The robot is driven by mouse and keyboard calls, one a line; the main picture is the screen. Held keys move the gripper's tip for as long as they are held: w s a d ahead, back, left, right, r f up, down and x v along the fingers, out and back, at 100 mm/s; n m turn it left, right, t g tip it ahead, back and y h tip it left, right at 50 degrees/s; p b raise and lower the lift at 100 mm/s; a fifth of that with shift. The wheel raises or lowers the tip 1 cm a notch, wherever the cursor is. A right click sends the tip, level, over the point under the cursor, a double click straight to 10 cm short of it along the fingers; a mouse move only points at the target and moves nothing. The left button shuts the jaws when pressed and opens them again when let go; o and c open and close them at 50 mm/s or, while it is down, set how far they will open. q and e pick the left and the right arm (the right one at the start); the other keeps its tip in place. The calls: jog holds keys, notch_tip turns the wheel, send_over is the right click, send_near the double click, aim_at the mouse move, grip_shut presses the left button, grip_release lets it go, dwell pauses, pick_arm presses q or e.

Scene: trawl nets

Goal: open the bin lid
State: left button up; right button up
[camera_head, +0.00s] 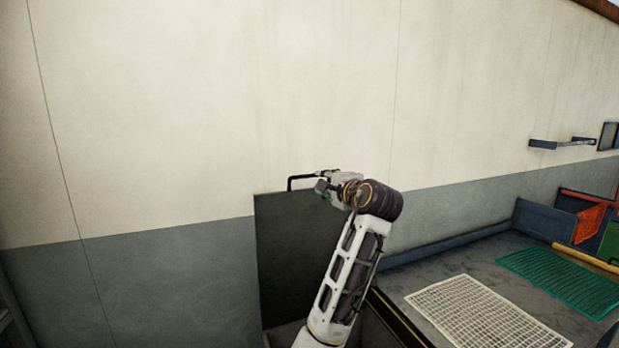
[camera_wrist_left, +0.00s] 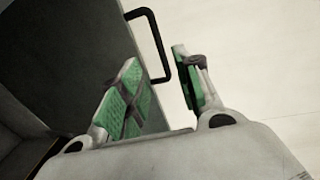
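The bin lid (camera_head: 283,255) is a dark flat panel standing upright in front of the wall, with a black bar handle (camera_head: 291,181) at its top edge. In the left wrist view the lid (camera_wrist_left: 85,40) fills the left side and its handle (camera_wrist_left: 158,40) juts out to the right. My left gripper (camera_head: 322,182) is at the lid's top, close to the handle. In the wrist view its green-padded fingers (camera_wrist_left: 156,58) are apart, with the handle showing in and beyond the gap. I cannot tell whether they touch it. My left forearm hides the lid's right part. My right gripper is not in view.
A dark table (camera_head: 415,282) at the right holds a white mesh panel (camera_head: 487,314) and a green mesh panel (camera_head: 560,281). A cream and grey wall (camera_head: 140,130) stands close behind the lid. A blue shelf bracket (camera_head: 560,144) sticks out at the right.

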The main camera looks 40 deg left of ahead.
aim_at(310, 177)
pick_arm(q)
jog(key=p+x, duration=0.3)
jog(key=x, duration=0.9)
jog(key=shift+p+x, duration=0.3)
jog(key=shift+x, duration=0.55)
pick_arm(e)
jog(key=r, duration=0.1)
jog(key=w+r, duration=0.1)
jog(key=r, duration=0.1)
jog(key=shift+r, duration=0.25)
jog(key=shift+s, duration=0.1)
pick_arm(q)
grip_shut()
jog(key=shift+f, duration=0.1)
